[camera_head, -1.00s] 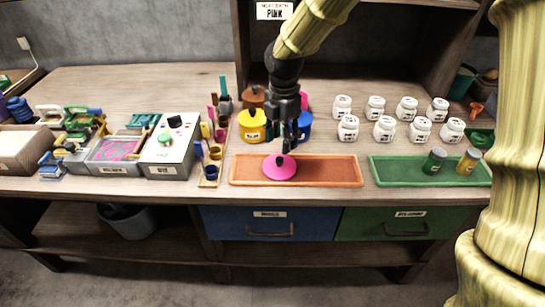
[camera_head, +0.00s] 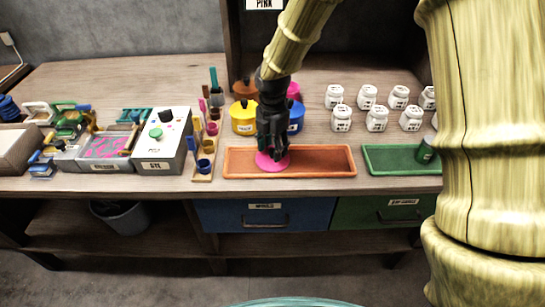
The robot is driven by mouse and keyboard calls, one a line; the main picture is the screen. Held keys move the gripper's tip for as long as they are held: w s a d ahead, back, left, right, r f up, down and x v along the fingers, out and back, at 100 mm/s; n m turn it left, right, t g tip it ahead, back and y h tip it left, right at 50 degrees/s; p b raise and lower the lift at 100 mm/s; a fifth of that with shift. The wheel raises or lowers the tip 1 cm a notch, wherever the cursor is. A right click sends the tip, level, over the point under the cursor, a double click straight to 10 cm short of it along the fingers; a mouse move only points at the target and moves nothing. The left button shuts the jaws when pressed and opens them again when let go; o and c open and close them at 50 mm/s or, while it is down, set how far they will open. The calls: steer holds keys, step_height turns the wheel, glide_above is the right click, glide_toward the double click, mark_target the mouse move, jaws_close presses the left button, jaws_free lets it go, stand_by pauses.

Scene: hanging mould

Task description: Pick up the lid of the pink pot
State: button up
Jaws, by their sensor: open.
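The round pink lid (camera_head: 268,164) lies on the orange tray (camera_head: 325,161), toward its left part. My gripper (camera_head: 272,152) points down right over the lid and hides its middle and knob. The jaws are open; I cannot tell whether the fingers touch the lid. A pink pot (camera_head: 294,89) shows behind the blue pot (camera_head: 296,116), partly hidden by it and by my arm.
A yellow pot (camera_head: 243,120) and a brown pot (camera_head: 244,88) stand behind the tray. Several white jars (camera_head: 341,119) stand to the right. A green tray (camera_head: 390,160) holds a dark green jar (camera_head: 426,150). A grey box (camera_head: 162,147) stands left.

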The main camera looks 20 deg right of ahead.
steer(key=shift+s+f, duration=0.1)
steer(key=shift+f, duration=0.7)
jaws_close()
steer(key=shift+r, duration=0.1)
